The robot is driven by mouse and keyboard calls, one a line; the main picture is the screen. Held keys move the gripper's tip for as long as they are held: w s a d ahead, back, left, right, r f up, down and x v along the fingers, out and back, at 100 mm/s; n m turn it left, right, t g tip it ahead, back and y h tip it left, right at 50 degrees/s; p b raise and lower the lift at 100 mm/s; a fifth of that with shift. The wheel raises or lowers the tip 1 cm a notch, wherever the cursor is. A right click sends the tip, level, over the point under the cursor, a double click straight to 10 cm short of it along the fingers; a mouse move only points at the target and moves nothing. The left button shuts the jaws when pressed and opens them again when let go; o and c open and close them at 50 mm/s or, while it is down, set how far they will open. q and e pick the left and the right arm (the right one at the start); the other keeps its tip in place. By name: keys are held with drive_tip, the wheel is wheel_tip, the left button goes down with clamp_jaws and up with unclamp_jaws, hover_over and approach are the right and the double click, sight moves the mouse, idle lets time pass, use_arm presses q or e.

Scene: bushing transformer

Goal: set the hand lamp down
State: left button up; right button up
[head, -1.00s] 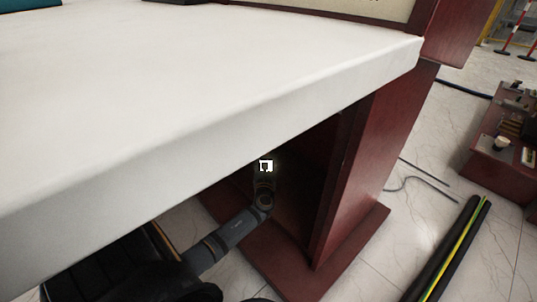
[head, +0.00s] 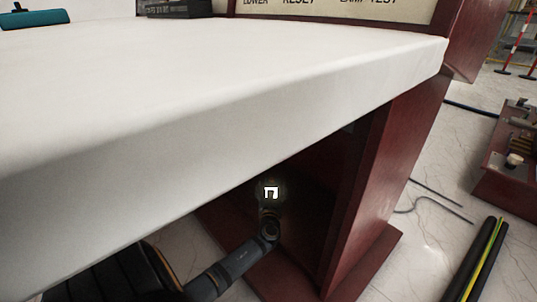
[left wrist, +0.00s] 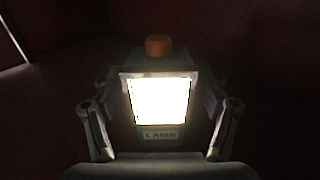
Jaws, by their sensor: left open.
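The hand lamp (left wrist: 157,140) is a grey box with a bright lit face, an orange knob on top and a small label below. In the head view its lit face (head: 271,188) glows in the dark space under the white worktop. My left gripper (left wrist: 158,112) is open, with one finger on each side of the lamp. I cannot tell whether the fingers touch it. The left gripper also shows small and dark against the lamp in the head view (head: 269,204). What the lamp rests on is hidden. My right gripper is not in view.
The white worktop (head: 200,90) overhangs my left arm. A dark red upright panel (head: 385,165) stands just right of the lamp. A teal object (head: 35,18) and a black box (head: 175,8) are on the worktop. Cables and black tubes lie on the floor at right.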

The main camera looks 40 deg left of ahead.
use_arm(q)
drive_tip(key=shift+f, duration=0.1)
drive_tip(key=shift+s+d+r, duration=0.1)
drive_tip(key=shift+r, duration=0.25)
drive_tip(key=p+v, duration=0.3)
drive_tip(key=shift+s+d+f, duration=0.1)
drive_tip(key=shift+s+d, duration=0.05)
drive_tip(key=shift+s, duration=0.05)
drive_tip(key=p+v, duration=0.3)
drive_tip(key=v, duration=0.4)
drive_tip(key=shift+s+d, duration=0.4)
drive_tip(key=shift+s, duration=0.05)
drive_tip(key=shift+f, duration=0.15)
